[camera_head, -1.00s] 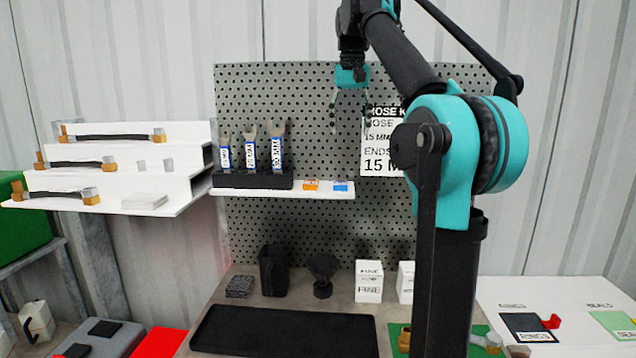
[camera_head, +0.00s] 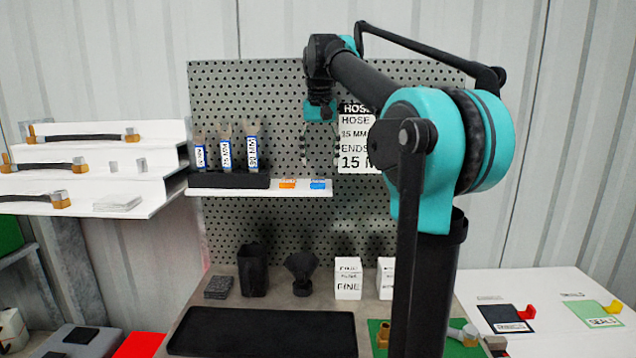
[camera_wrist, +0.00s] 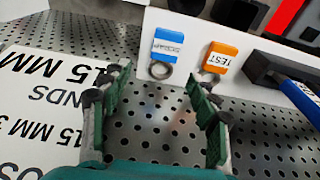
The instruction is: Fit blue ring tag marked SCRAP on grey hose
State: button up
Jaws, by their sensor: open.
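The blue ring tag (camera_head: 318,185) lies at the right end of a white shelf on the pegboard. In the wrist view the blue tag (camera_wrist: 167,48) has a metal ring (camera_wrist: 160,70) over the shelf edge; its lettering is too small to read. My gripper (camera_head: 321,158) is open and empty, just above the blue tag in the head view. In the wrist view my gripper (camera_wrist: 158,84) has its fingers apart, with the ring between and beyond them. Dark hoses with brass and grey ends, such as the top one (camera_head: 85,138), lie on the stepped white rack; none is clearly grey.
An orange TEST tag (camera_wrist: 220,58) lies close beside the blue one. A black holder (camera_head: 228,181) with several blue-labelled wrenches stands left on the shelf. A black tray (camera_head: 262,332) lies on the bench below.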

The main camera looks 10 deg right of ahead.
aim_at(318, 180)
jog(key=shift+w+a+f, duration=0.1)
jog(key=shift+w+f, duration=0.05)
jog(key=shift+f, duration=1.3)
jog(key=shift+w+a+f, duration=0.1)
jog(key=shift+f, duration=1.3)
jog(key=shift+c, duration=0.6)
jog(key=c, duration=1.1)
jog(key=shift+r, duration=0.1)
jog(key=shift+c, duration=0.2)
